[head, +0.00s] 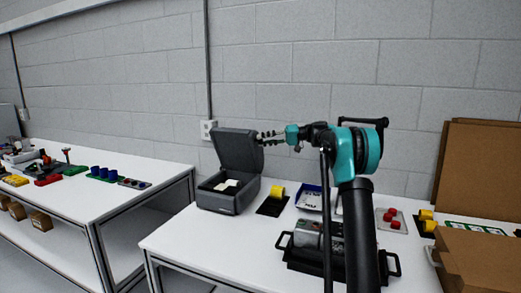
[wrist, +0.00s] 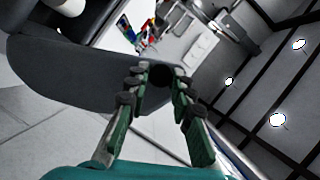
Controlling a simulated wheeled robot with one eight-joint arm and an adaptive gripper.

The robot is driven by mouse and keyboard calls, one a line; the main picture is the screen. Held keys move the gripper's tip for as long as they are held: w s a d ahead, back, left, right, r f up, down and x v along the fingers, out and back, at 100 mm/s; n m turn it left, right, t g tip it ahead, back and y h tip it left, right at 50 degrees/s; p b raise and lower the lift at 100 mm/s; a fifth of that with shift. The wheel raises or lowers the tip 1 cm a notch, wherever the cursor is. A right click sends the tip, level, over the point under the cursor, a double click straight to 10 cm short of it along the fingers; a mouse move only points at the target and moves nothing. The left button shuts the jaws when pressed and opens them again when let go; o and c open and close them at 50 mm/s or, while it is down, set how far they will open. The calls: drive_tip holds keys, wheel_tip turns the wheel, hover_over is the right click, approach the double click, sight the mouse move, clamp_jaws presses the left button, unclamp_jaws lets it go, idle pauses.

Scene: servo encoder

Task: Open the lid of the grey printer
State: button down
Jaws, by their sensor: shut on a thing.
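The grey printer (head: 229,199) stands at the left end of the white table, with white material showing inside. Its lid (head: 237,149) is raised and stands steeply at the back of the body. My gripper (head: 262,138) reaches in from the right and its fingertips meet the lid's right edge. The fingers are shut on that part of the lid.
A yellow roll (head: 278,191) sits on a black mat right of the printer. A blue-edged tray (head: 310,198), a metal device (head: 310,235) and red pieces (head: 391,218) are farther right. Cardboard boxes (head: 480,262) stand at the far right. A block wall is behind.

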drive_tip(key=shift+w+d+r+m+g+y, duration=0.15)
drive_tip(key=shift+w+d+m, duration=0.2)
drive_tip(key=shift+w, duration=0.35)
drive_tip(key=shift+w+d+r+m+g+y, duration=0.1)
drive_tip(key=shift+w+d+r+m+y, duration=0.25)
drive_tip(key=shift+w, duration=0.35)
drive_tip(key=shift+w+d+m+g, duration=0.1)
drive_tip(key=shift+w+d+m, duration=0.1)
drive_tip(key=shift+w+m, duration=0.35)
drive_tip(key=shift+w, duration=0.15)
drive_tip(key=c, duration=1.3)
unclamp_jaws()
drive_tip(key=d, duration=0.8)
drive_tip(key=d+r, duration=0.1)
drive_tip(key=d, duration=0.3)
